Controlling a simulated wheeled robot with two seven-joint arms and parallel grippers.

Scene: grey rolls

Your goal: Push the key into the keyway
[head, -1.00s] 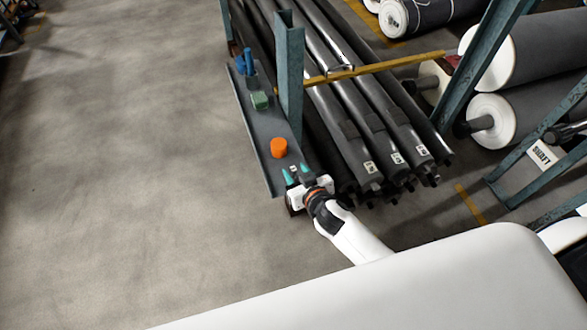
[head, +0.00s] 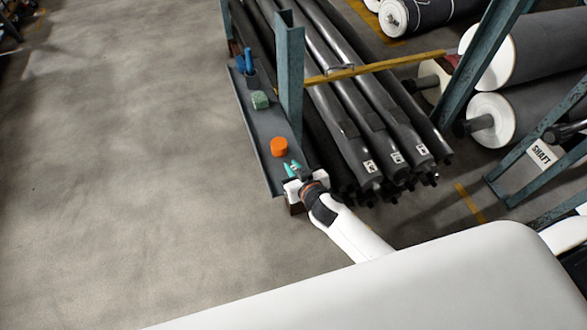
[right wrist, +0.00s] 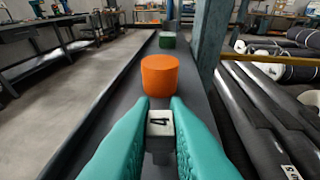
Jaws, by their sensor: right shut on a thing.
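My right gripper (head: 291,169) is over the near end of the narrow grey shelf (head: 262,131). The block's dark lower part is partly hidden by the fingers. To the right of the shelf lie long dark shafts (head: 345,133) with small white tags on their near ends. I cannot make out a keyway in either view. My left gripper is not in view.
An orange cylinder (head: 279,146) stands on the shelf just beyond my gripper, with a green block (head: 260,100) and blue-handled items (head: 245,63) farther along. A blue-green post (head: 290,82) rises beside the shelf. Open floor (head: 120,170) lies to the left.

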